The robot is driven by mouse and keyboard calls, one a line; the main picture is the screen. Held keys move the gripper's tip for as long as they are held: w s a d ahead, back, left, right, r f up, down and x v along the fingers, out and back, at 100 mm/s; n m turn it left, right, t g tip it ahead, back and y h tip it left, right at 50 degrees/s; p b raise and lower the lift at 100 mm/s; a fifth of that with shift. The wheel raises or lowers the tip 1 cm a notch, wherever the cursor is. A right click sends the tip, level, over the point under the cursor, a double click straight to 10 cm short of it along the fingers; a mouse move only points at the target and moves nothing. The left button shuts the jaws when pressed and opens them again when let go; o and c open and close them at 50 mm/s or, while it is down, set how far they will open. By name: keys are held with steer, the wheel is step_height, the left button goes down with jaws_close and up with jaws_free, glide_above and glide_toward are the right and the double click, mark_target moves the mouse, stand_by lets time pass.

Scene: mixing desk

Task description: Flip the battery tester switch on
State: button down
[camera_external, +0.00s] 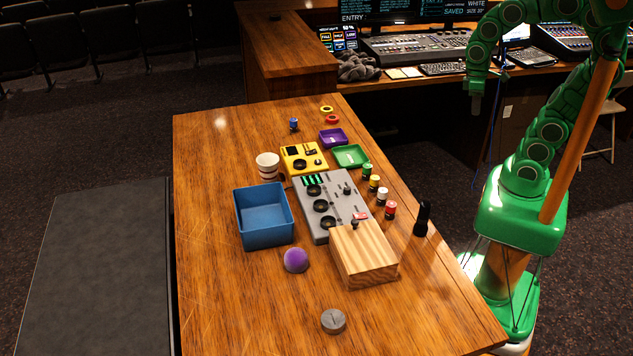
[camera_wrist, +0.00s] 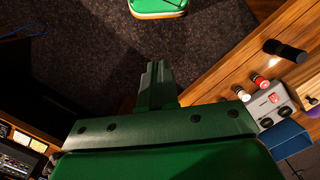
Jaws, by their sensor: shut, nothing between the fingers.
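A grey panel (camera_external: 329,207) lies mid-table with green lights, several black round fittings, a small lever (camera_external: 347,188) and a red part (camera_external: 360,215). A yellow device (camera_external: 304,158) with a dark window and black round fittings sits behind it. No readable label shows which one is the battery tester, and the switch position cannot be told. The grey panel also shows at the right of the wrist view (camera_wrist: 291,103). My gripper (camera_external: 475,104) hangs high at the upper right, beyond the table's right edge, far from both devices. Its fingers (camera_wrist: 156,72) are shut and empty.
A wooden box (camera_external: 364,258) with a black knob stands against the grey panel's near end. Several small coloured cylinders (camera_external: 374,183) and a black cylinder (camera_external: 423,218) stand to its right. A blue bin (camera_external: 264,217) is left. The near tabletop is mostly clear.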

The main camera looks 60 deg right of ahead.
steer(key=w+a+r+n, duration=0.1)
steer(key=w+r+n, duration=0.15)
steer(key=w, duration=0.75)
steer(key=w+a+r+n, duration=0.15)
steer(key=w+n, duration=0.25)
steer(key=w, duration=0.5)
steer(key=n+h, duration=0.1)
steer(key=n, duration=1.7)
glide_above(315, 150)
step_height(315, 150, down, 11)
steer(key=shift+w+a+f+n+t, duration=0.15)
steer(key=shift+w+a+f+n, duration=0.1)
steer(key=shift+w+a, duration=0.15)
steer(key=shift+w+a+f+n+t, duration=0.15)
steer(key=shift+w+a+f+n, duration=0.1)
steer(key=shift+a, duration=0.25)
steer(key=shift+f, duration=0.1)
steer(key=shift+s+d+f, duration=0.2)
steer(key=shift+f, duration=2.05)
steer(key=shift+s+d+f, duration=0.2)
steer(key=shift+d+f, duration=0.05)
steer(key=shift+f, duration=2.05)
steer(key=shift+s+d+f, duration=0.2)
steer(key=shift+f, duration=2.05)
steer(key=shift+f, duration=0.1)
